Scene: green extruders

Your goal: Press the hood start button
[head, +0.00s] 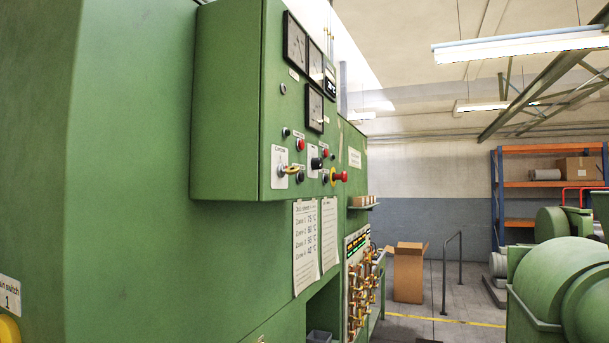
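A green control box (225,110) sticks out from the tall green machine in the head view. Its front panel faces right and is seen at a steep angle. It carries small round buttons, among them a red button (300,144), a second red button (325,153) and a black button (300,177). A black knob (316,163) and a large red mushroom button (340,176) on a yellow base are beside them. The labels are too small to read, so I cannot tell which is the hood start button. My gripper is not in view.
Dial gauges (295,43) sit above the buttons. Paper sheets (306,245) hang below the box. Brass fittings (358,285) project from the machine lower down. A cardboard box (409,272) and a metal railing (445,275) stand farther back. Another green machine (555,280) is at right.

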